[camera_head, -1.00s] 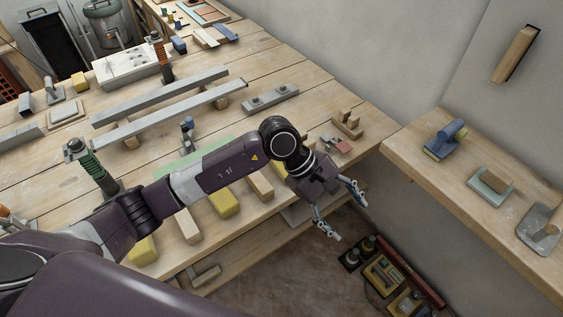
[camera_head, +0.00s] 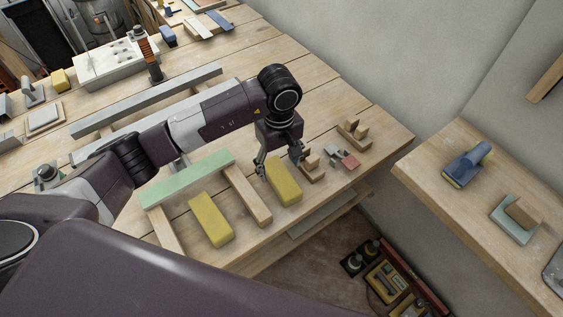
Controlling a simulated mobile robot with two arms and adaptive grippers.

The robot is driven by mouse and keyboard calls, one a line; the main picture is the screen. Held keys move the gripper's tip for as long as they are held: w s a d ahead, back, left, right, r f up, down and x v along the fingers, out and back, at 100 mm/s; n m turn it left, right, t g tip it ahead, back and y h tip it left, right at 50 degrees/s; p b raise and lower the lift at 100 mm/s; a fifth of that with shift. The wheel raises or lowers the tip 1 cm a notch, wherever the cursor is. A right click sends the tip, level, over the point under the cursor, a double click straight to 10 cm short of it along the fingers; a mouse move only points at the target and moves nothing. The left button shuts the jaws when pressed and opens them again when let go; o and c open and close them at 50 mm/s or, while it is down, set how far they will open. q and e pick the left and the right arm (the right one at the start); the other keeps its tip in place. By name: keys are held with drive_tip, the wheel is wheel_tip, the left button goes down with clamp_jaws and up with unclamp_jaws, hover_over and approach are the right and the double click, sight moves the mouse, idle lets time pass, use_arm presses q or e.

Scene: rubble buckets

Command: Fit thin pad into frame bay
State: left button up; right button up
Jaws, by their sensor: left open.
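A green bar (camera_head: 190,178) with two wooden legs (camera_head: 247,195) forms a frame lying on the workbench. One yellow pad (camera_head: 211,220) lies in the bay between the legs. Another yellow pad (camera_head: 285,182) lies just right of the right leg, outside that bay. Which one is the thin pad, I cannot tell. My left gripper (camera_head: 279,165) is open, pointing down over the far end of the right yellow pad, a finger on either side. Whether the fingers touch it is unclear. My arm hides part of the bench behind the green bar. My right gripper is out of view.
Small wooden pieces (camera_head: 355,134) and a red-grey block (camera_head: 344,158) lie close to the right of the gripper. A long grey bar (camera_head: 150,100) lies behind my arm. The bench's front edge is near the pads. A side shelf (camera_head: 470,215) holds several tools.

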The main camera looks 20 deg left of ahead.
sight(283, 179)
use_arm(q)
drive_tip(key=shift+w+f, duration=0.2)
drive_tip(key=shift+f, duration=0.4)
drive_tip(key=f+p, duration=0.2)
drive_tip(key=d+f+p, duration=0.1)
drive_tip(key=shift+s+f, duration=0.25)
drive_tip(key=shift+s, duration=0.1)
drive_tip(key=shift+w+f, duration=0.25)
drive_tip(key=shift+f, duration=1.15)
drive_tip(key=c, duration=1.2)
drive_tip(key=shift+c, duration=0.2)
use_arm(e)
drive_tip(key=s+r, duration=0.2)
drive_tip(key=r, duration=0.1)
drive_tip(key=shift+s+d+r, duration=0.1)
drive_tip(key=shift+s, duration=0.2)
use_arm(q)
drive_tip(key=shift+r, duration=0.1)
